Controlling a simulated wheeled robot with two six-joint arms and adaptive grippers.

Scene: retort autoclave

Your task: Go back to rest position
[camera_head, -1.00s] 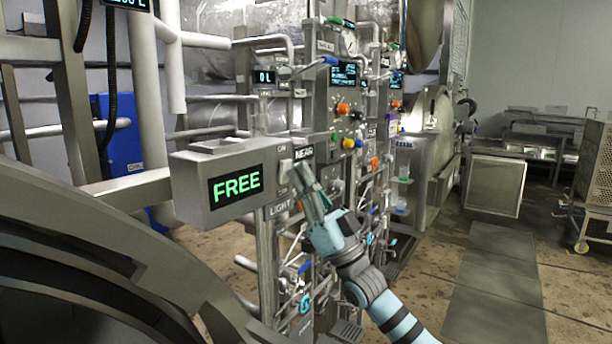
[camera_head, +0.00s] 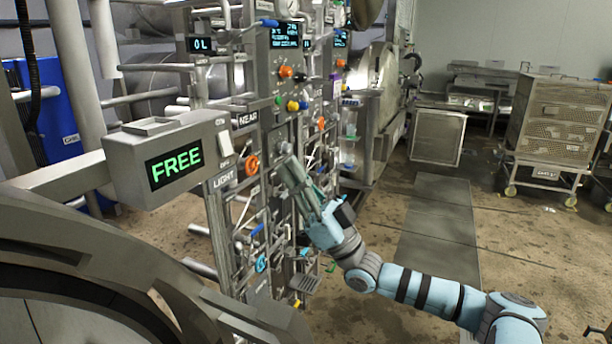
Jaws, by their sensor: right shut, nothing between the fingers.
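My right gripper (camera_head: 290,168) is in the middle of the head view, at the end of my light blue arm, which comes in from the lower right. Its fingers are shut with nothing between them. It is in front of the control panel (camera_head: 262,88), below the coloured knobs. I cannot tell the exact gap between the fingertips and the panel parts behind. My left gripper is not in view.
A round vessel rim (camera_head: 120,255) fills the lower left. Pipes and valves with coloured handles, such as an orange handwheel (camera_head: 251,165), line the panel. A wheeled mesh cart (camera_head: 555,125) stands at the right back. The floor (camera_head: 375,225) right of the panel is open.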

